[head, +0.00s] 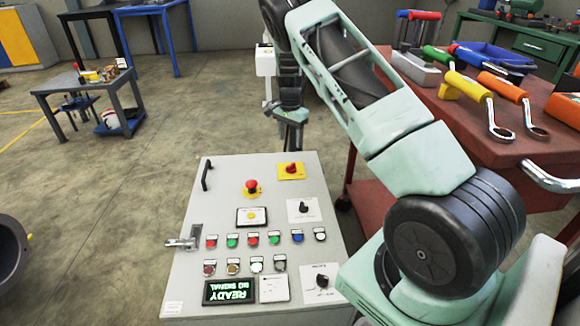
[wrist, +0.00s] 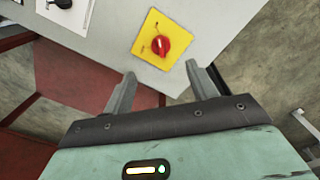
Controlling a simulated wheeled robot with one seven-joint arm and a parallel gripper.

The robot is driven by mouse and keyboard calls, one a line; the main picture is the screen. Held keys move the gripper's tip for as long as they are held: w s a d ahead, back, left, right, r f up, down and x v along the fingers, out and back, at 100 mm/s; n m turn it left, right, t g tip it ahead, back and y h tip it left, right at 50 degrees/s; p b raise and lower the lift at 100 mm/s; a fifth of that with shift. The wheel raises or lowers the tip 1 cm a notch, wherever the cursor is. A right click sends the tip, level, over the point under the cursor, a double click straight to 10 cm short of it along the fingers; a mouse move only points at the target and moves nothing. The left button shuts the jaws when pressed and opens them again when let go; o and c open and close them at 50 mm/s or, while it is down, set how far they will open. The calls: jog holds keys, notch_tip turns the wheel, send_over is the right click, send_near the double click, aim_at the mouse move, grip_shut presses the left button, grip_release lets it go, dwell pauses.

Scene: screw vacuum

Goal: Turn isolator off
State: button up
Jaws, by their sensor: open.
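The isolator is a red rotary knob on a yellow square plate (head: 291,171), at the far right corner of the grey control panel (head: 185,280). In the wrist view the red knob (wrist: 161,44) sits on its yellow plate, ahead of and between my fingertips. My gripper (wrist: 160,85) is open and empty, apart from the knob. In the head view my gripper (head: 291,116) hangs just beyond the panel's far edge, near the isolator; its fingertips are hard to make out there.
A red mushroom button (head: 251,186) on yellow stands left of the isolator. A black selector knob (head: 304,207) is nearer, with rows of coloured buttons below. A red tool cart (head: 450,146) with wrenches stands right of the panel.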

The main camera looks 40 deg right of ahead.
aim_at(290, 166)
notch_tip(290, 166, down, 11)
jog(key=shift+f+b, duration=0.1)
jog(key=shift+b, duration=1.05)
